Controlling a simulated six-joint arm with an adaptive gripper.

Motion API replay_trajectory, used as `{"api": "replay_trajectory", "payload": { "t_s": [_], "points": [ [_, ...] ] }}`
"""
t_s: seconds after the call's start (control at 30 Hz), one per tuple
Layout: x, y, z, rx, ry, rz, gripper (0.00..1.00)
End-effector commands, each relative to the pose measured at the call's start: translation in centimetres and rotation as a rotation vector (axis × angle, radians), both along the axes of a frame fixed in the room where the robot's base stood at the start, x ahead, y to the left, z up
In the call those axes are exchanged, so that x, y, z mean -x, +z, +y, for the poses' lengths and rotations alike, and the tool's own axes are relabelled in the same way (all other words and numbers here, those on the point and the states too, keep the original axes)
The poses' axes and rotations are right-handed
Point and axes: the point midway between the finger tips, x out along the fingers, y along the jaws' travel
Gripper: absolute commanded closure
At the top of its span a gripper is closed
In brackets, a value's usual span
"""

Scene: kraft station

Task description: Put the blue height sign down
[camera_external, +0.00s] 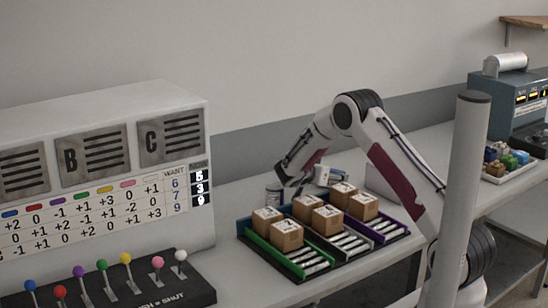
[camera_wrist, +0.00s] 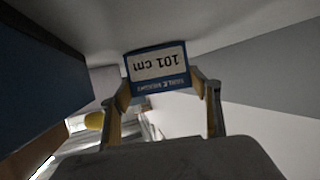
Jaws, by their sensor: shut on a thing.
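The blue height sign (camera_wrist: 157,68) has a white panel reading "101 cm", upside down in the wrist view. It sits between the fingertips of my gripper (camera_wrist: 164,90), which is shut on it at its two side edges.
A black tray (camera_external: 290,273) with coloured lanes, rollers and several cardboard boxes (camera_external: 286,234) stands in front of my gripper. A white panel (camera_external: 110,150) with a number table and coloured levers stands at left. A grey post (camera_external: 462,180) rises at right.

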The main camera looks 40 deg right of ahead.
Motion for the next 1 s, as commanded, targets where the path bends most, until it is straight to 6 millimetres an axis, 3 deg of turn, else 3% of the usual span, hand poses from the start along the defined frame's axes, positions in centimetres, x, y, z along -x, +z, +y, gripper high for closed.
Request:
{"api": "replay_trajectory", "payload": {
  "t_s": [0.1, 0.13, 0.17, 0.67, 1.0],
  "points": [
    [0.0, -0.3, 0.0, 0.000, 0.000, 0.001, 0.60],
    [0.0, -0.2, 0.0, 0.000, 0.000, 0.001, 0.31],
    [0.0, -0.2, 0.0, 0.000, 0.000, 0.001, 0.23],
    [0.0, 0.1, 0.0, 0.000, 0.000, 0.000, 0.21],
    [1.0, 1.4, 2.8, 0.000, 0.003, -0.001, 0.21]
  ]
}}
